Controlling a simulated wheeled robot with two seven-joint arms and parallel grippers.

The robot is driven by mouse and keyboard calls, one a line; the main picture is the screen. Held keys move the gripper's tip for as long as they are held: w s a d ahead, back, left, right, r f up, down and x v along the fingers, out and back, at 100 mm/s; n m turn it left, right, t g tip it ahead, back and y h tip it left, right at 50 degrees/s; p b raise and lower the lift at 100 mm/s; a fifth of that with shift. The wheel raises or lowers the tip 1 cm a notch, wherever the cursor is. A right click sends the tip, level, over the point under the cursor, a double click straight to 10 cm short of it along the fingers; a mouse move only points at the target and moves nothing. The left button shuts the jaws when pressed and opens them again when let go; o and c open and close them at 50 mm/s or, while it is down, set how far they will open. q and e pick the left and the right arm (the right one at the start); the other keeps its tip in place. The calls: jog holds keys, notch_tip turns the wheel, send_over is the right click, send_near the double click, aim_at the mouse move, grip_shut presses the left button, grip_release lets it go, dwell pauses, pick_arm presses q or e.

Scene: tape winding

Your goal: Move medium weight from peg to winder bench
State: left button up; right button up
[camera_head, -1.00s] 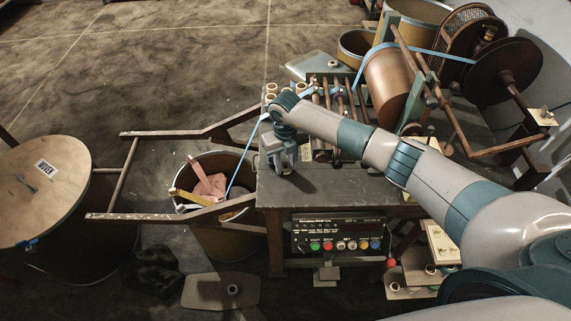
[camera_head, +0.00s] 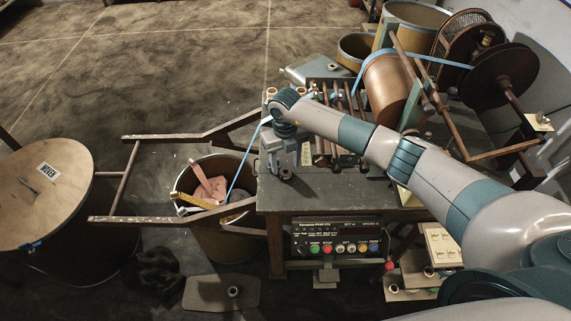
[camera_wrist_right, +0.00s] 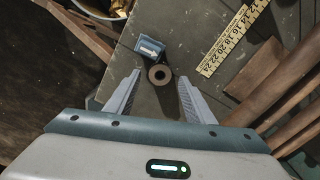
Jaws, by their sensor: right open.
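My right gripper (camera_head: 280,165) is low over the left end of the dark winder bench (camera_head: 335,190). In the right wrist view my right gripper (camera_wrist_right: 151,97) is open with nothing clamped. A short dark cylinder with a pale ring and a centre hole (camera_wrist_right: 160,75) stands on the bench, between and just beyond the fingertips. It may be the medium weight; I cannot tell its size class. A blue-grey block with a white arrow (camera_wrist_right: 150,48) sits right beside it. I cannot make out which peg is meant. My left gripper is not in view.
A yellow ruler (camera_wrist_right: 228,42) and brown rods (camera_wrist_right: 275,85) lie right of the fingers. A control panel (camera_head: 338,238) is on the bench front. A bin with scraps (camera_head: 215,190) stands left. Several pale-topped pieces sit on a lower shelf (camera_head: 410,285).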

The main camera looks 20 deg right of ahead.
notch_tip(320, 180, up, 9)
jog(key=p, duration=0.3)
dwell(0.6)
